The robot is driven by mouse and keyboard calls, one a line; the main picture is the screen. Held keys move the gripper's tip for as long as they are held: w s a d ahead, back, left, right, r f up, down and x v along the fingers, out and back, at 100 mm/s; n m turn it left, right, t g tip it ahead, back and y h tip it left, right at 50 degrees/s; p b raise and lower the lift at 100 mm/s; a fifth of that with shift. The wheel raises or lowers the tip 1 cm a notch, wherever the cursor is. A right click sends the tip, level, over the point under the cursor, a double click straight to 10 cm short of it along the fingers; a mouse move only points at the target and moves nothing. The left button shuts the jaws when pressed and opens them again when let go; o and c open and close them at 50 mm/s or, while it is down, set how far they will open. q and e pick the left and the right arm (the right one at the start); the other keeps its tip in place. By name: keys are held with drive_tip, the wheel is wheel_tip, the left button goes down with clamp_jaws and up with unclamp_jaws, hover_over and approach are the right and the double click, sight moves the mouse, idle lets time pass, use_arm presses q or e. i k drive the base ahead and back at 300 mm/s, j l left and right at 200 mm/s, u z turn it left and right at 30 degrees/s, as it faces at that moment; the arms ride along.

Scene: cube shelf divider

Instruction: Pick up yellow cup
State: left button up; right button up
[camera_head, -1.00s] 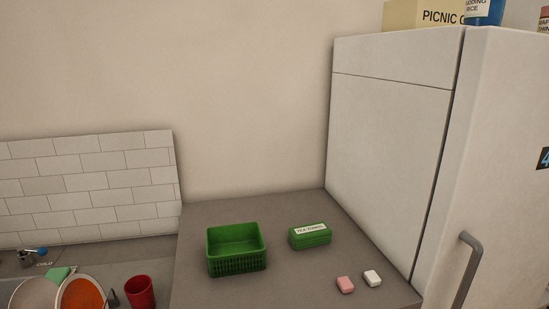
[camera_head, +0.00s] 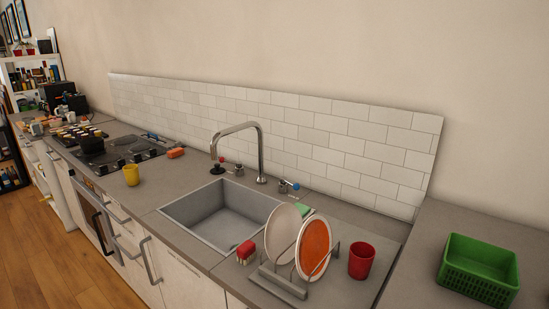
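The yellow cup (camera_head: 131,175) stands upright on the grey counter (camera_head: 172,189), left of the sink and in front of the stove. It is small in the head view and nothing hides it. Neither of my grippers shows in this view.
A sink (camera_head: 222,212) with a tall faucet (camera_head: 258,150) lies right of the cup. The stove (camera_head: 120,152) is behind it. A dish rack with plates (camera_head: 314,246), a red cup (camera_head: 361,260) and a green basket (camera_head: 480,270) stand farther right. Wooden floor (camera_head: 62,270) lies open at front left.

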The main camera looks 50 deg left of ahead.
sight(132, 172)
drive_tip(key=u, duration=2.6)
